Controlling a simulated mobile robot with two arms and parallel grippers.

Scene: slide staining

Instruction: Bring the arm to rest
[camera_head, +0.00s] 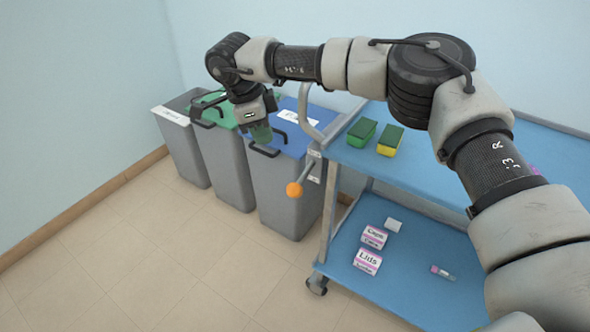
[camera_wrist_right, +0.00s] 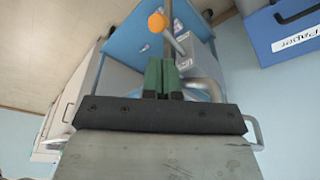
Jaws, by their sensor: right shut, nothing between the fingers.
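My right arm reaches across the head view from the lower right to the upper left. My right gripper (camera_head: 262,134) points down beside the green and blue bin lids, at the left end of the trolley. Its green fingers also show in the right wrist view (camera_wrist_right: 162,80), where they are shut together with nothing between them. My left gripper is in neither view.
Grey bins with grey, green (camera_head: 222,107) and blue (camera_head: 292,145) lids stand against the wall. A blue two-shelf trolley (camera_head: 350,162) is to the right, with two sponges on top and boxes below. An orange knob (camera_head: 294,190) sticks out from its end. The floor in front is clear.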

